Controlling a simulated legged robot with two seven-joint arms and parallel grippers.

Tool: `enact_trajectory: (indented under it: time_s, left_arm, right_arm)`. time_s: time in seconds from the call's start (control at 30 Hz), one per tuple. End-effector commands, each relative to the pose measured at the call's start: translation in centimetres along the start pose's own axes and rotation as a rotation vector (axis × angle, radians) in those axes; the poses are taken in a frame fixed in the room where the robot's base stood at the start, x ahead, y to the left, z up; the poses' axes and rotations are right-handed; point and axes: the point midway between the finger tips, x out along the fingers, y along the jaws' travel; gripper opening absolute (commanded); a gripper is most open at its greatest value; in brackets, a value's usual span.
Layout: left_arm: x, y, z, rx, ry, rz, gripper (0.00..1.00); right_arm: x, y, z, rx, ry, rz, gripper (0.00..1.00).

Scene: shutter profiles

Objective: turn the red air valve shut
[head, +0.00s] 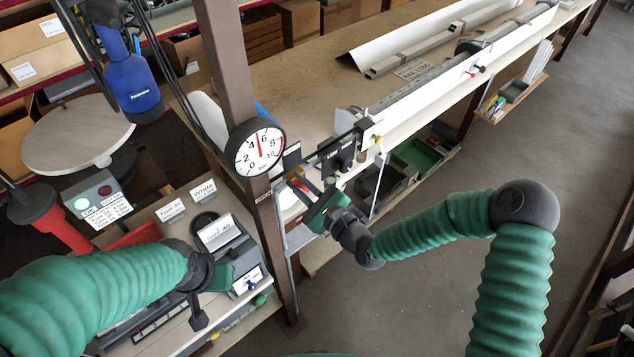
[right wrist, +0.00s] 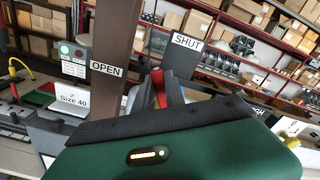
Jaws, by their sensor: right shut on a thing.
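The red air valve (right wrist: 159,88) shows as a small red lever between my right gripper's fingers. The OPEN label (right wrist: 107,69) is to its left and the SHUT label (right wrist: 188,42) is up to its right. In the right wrist view the lever stands roughly upright between them. My right gripper (head: 303,188) is shut on the lever beside the brown post (head: 231,70); its fingers hide part of it. My left gripper (head: 218,277) is low at the left, over the grey machine by the bench; its fingertips are unclear.
A round gauge (head: 256,148) on the post has its red needle near the upper middle of the dial. A long bench (head: 300,65) with profiles runs to the upper right. Floor at right is clear.

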Motion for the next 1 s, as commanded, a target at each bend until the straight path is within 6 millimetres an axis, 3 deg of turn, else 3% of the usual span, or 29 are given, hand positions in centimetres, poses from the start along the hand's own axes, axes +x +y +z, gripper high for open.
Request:
enact_trajectory:
  time_s: [0.5, 1.0]
  left_arm:
    - [0.8, 0.0, 0.2, 0.0, 0.0, 0.0, 0.0]
    - [1.2, 0.0, 0.3, 0.0, 0.0, 0.0, 0.0]
  right_arm:
    - [0.5, -1.8, -0.3, 0.423, -0.003, -0.007, 0.0]
    - [0.6, -2.7, -0.4, 0.556, -0.007, -0.006, 0.0]
